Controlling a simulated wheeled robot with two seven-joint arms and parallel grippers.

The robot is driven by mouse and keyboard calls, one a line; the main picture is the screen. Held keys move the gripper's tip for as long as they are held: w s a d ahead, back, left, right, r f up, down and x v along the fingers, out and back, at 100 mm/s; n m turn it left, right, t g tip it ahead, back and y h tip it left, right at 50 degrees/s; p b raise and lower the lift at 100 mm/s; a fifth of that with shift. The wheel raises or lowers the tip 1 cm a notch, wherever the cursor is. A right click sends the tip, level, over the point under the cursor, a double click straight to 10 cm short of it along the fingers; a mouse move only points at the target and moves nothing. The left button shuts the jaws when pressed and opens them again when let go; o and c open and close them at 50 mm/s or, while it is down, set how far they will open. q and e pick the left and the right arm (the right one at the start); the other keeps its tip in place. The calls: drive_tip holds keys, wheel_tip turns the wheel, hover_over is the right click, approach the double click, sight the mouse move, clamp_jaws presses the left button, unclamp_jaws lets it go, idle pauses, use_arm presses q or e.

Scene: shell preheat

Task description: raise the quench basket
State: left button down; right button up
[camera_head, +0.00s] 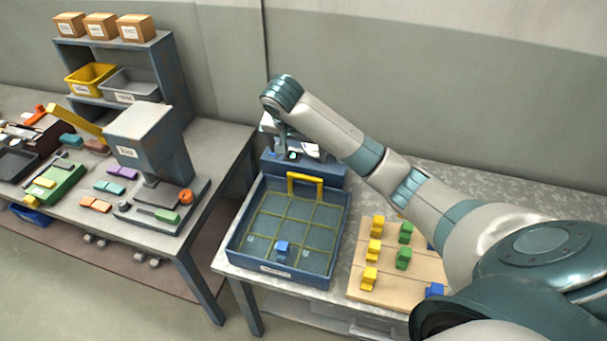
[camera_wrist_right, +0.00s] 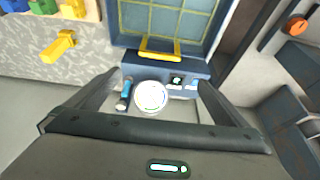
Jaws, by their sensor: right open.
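The quench basket (camera_head: 262,222) is a yellow wire grid inside a blue tank (camera_head: 233,246), with a raised yellow handle (camera_head: 305,184) at its back edge. A small blue piece (camera_head: 282,251) sits on the grid near the front. The handle also shows in the right wrist view (camera_wrist_right: 160,55). My right gripper (camera_head: 295,152) is open above the blue control box (camera_head: 335,174) behind the tank. In the right wrist view a white round dial (camera_wrist_right: 151,96) and a blue-and-black lever-like part (camera_wrist_right: 125,93) lie between its spread fingers. I cannot tell whether they touch. My left gripper is out of view.
A wooden board (camera_head: 388,285) with several yellow, green and blue pieces lies right of the tank. A grey press (camera_head: 150,150) and trays stand on the left table (camera_head: 215,150). A gap separates the tables. A yellow piece (camera_wrist_right: 58,46) shows in the wrist view.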

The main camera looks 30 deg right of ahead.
wheel_tip(320, 180, down, 3)
drive_tip(key=b, duration=0.2)
drive_tip(key=p, duration=0.1)
approach(305, 177)
drive_tip(key=p+x, duration=0.1)
drive_tip(key=x, duration=0.5)
drive_tip(key=shift+w+d+f+p, duration=0.1)
drive_tip(key=shift+w+f+p, duration=0.05)
drive_tip(key=shift+f+p, duration=0.15)
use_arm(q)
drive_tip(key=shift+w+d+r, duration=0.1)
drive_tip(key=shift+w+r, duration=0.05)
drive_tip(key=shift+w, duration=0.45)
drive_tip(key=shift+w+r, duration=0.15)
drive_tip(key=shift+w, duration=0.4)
use_arm(e)
drive_tip(key=shift+w+d+f, duration=0.15)
drive_tip(key=shift+f, duration=0.35)
